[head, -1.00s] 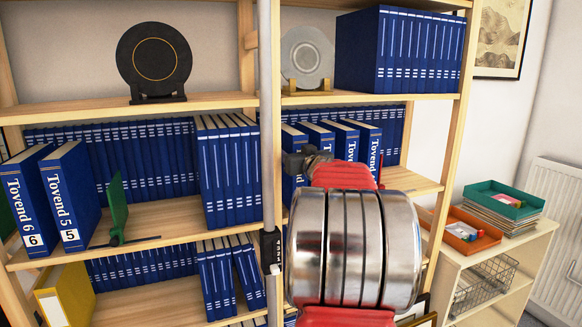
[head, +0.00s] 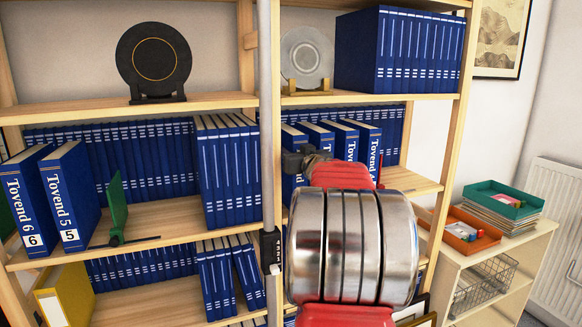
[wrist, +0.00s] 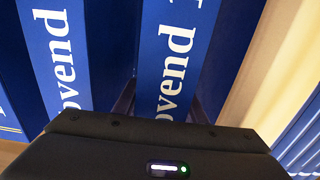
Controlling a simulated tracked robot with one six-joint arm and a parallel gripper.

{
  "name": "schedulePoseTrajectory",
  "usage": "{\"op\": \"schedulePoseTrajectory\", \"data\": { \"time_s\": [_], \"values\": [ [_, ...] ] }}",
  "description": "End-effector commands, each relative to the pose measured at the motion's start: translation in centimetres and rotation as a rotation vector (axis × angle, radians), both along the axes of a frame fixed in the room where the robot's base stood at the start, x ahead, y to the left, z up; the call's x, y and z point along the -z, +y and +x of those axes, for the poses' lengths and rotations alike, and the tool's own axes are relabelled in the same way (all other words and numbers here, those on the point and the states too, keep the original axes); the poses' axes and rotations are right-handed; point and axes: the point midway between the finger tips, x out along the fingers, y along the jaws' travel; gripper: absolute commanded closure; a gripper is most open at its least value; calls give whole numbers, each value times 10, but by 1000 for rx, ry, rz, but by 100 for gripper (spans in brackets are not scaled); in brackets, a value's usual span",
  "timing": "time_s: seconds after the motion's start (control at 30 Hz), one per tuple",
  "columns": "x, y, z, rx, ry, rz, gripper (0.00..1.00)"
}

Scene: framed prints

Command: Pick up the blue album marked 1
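Several blue albums with white "Tovend" labels stand on the middle shelf of the right bay, one of them (head: 368,143) in the head view. My gripper (head: 300,160) is at the front of these albums, partly hidden by my own arm. In the wrist view, the dark fingers of my gripper (wrist: 163,108) are spread, one on each side of a blue album's spine (wrist: 176,55). I cannot tell whether they touch it. The spine's lower part and any number are hidden, so I cannot confirm that it is album 1. Another blue album (wrist: 62,50) stands to its left.
Albums marked 6 (head: 28,200) and 5 (head: 70,195) stand in the left bay. A pale upright post (head: 268,130) is just left of my gripper. Plates, blue volumes and a low cabinet (head: 495,265) with trays surround the area.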

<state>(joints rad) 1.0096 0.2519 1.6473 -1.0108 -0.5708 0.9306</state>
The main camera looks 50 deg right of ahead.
Motion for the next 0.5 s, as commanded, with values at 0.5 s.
{"op": "schedulePoseTrajectory", "data": {
  "time_s": [0.5],
  "values": [
    [0, 0, 0, 1, 0, 0, 100]
  ]
}}
